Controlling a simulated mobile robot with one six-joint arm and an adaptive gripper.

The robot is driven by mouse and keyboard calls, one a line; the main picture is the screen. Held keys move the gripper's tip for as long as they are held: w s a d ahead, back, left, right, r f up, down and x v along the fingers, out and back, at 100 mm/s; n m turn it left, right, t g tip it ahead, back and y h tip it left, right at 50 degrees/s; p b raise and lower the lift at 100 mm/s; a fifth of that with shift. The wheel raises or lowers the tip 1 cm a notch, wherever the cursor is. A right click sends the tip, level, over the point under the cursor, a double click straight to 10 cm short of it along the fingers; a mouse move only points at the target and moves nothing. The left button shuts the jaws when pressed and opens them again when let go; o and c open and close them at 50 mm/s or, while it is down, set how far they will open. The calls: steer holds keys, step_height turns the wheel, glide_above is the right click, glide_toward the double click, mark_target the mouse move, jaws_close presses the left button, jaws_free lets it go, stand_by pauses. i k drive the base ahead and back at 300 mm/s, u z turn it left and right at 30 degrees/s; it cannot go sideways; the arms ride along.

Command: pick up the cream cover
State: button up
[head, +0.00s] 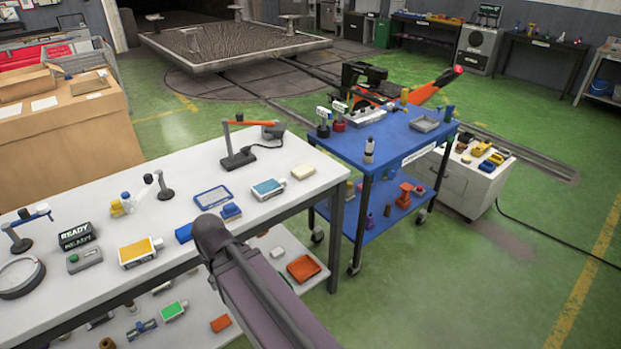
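A small cream block (303,172), which looks like the cream cover, lies flat near the right end of the white table, close to its far right corner. A blue-and-white box lies to its left and slightly nearer. Nothing covers the cream block. A dark link of my arm rises from the bottom of the head view and ends over the table's front edge, to the left of and nearer than the cream block. My gripper does not show in this view, so its fingers and anything in them are hidden.
The white table (188,182) also carries a lamp-like stand (238,158), a blue-and-white box (268,189), a blue-framed tray (213,197) and a yellow box (140,252). A blue cart (390,140) stands close to the table's right end. Green floor is open at the right.

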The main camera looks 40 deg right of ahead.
mark_target(300, 173)
steer(key=u, duration=0.25)
steer(key=k, duration=0.2)
steer(key=z, duration=2.55)
steer(key=i, duration=0.85)
steer(key=u, duration=0.05)
